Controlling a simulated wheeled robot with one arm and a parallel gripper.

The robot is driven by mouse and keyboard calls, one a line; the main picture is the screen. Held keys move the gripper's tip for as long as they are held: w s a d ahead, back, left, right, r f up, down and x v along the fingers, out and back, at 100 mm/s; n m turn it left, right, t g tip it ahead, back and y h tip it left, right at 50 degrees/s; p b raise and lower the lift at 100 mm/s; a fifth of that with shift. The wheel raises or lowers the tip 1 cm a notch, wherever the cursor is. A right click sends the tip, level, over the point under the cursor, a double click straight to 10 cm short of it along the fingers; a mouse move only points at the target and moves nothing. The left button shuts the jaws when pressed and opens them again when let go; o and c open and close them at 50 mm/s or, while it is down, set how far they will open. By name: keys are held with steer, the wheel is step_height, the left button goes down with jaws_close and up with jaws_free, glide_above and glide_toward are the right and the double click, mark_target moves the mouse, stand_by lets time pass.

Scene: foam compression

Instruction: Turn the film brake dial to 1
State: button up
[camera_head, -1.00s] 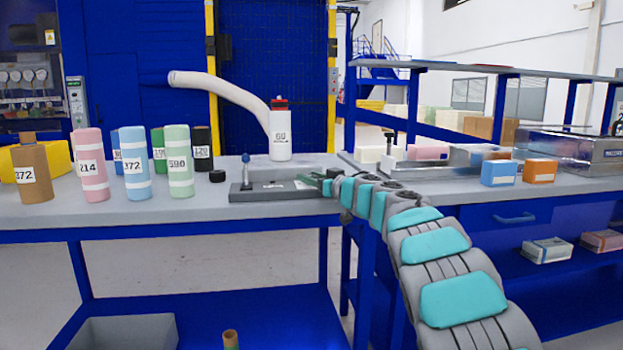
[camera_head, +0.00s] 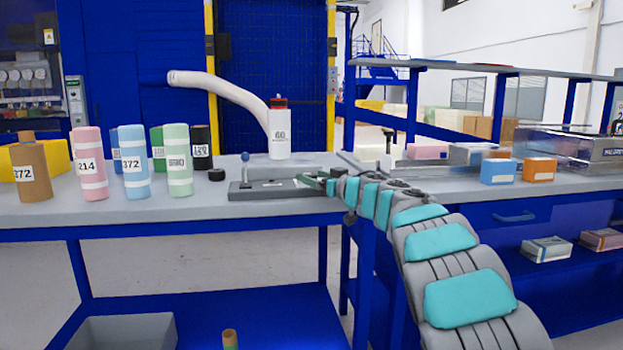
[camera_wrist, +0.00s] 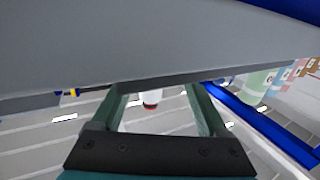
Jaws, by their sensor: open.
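No dial marked as a film brake can be made out, and no number 1 can be read. A dark grey flat fixture (camera_head: 275,189) with an upright blue-ball lever (camera_head: 245,168) lies on the near workbench (camera_head: 120,212). My gripper (camera_head: 312,180) is at the right end of this fixture, low over the bench; contact cannot be told. In the wrist view my gripper (camera_wrist: 158,98) has its two green fingers spread apart, with nothing seen held between them. A grey slab crosses just beyond the fingertips and hides what lies behind it.
Several labelled rolls, including a pink one (camera_head: 90,165), stand at the left. Blue (camera_head: 498,172) and orange (camera_head: 539,170) boxes sit on the right bench.

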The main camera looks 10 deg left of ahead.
steer(key=shift+v, duration=3.1)
